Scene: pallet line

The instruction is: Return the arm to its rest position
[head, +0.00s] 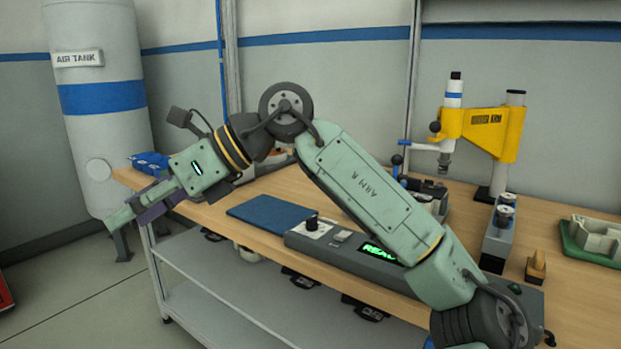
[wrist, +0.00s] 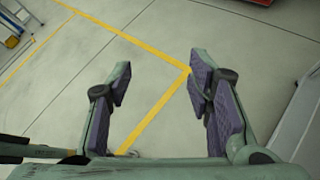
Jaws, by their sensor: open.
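My arm (head: 370,190) is raised and bent over the wooden bench, with its wrist reaching out to the left. My gripper (head: 130,212) hangs past the left end of the bench, pointing down and to the left, in front of the air tank. In the wrist view my gripper (wrist: 160,85) has its two fingers with purple pads spread apart. Nothing is between them; only grey floor with yellow lines shows below.
The bench (head: 270,190) holds a blue mat (head: 272,216), a control box with a green display (head: 380,252), a yellow press (head: 490,130) and a green tray (head: 592,240). The air tank (head: 95,130) stands left. A grey lower shelf (head: 230,270) lies underneath.

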